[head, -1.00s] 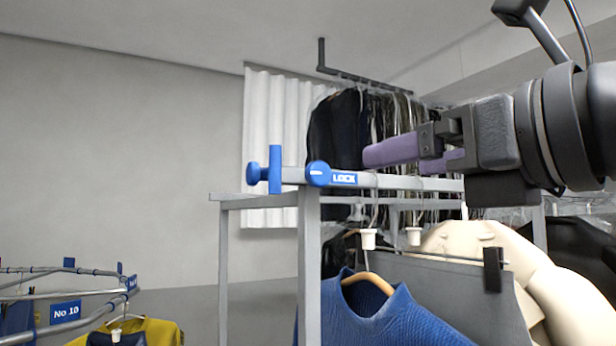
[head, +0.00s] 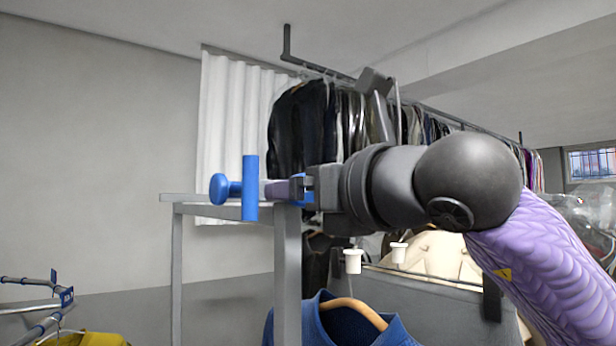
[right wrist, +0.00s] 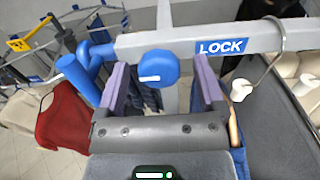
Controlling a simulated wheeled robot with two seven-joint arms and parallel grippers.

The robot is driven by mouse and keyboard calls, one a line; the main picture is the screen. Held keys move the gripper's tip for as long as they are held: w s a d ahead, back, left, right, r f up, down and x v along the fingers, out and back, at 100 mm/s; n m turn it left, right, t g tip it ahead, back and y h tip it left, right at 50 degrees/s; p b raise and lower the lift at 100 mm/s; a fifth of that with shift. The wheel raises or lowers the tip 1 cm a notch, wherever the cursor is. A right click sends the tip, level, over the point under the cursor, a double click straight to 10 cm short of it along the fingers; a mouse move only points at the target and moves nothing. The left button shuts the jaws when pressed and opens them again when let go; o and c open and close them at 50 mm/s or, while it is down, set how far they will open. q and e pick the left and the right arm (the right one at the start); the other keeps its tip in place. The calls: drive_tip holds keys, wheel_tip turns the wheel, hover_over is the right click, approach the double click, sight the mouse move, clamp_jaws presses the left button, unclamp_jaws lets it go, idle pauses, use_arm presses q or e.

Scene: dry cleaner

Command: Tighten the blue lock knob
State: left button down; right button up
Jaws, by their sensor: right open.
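The blue lock knob (right wrist: 158,68) is a round disc with a white mark, on the grey rail left of a blue LOCK label (right wrist: 221,47) in the right wrist view. My right gripper (right wrist: 160,86) is open, its two purple fingers on either side of the knob with a gap at each side. I cannot tell how deep the knob sits between them. In the head view my right gripper (head: 277,190) is at the rail's end and hides most of the knob and the label. My left gripper is not in view.
A blue upright bar (head: 250,188) and a side knob (head: 219,188) stand just left of the fingers. A blue sweater (head: 345,322) hangs below on the rack. Dark clothes (head: 305,130) hang behind. Open space lies left of the rack.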

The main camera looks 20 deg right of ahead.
clamp_jaws()
drive_tip(key=m+b, duration=1)
drive_tip(key=m, duration=0.7)
drive_tip(key=shift+a+m+b, duration=0.15)
drive_tip(key=shift+m+b, duration=0.2)
drive_tip(key=shift+m, duration=0.05)
idle(0.3)
idle(0.6)
unclamp_jaws()
drive_tip(key=shift+s, duration=0.15)
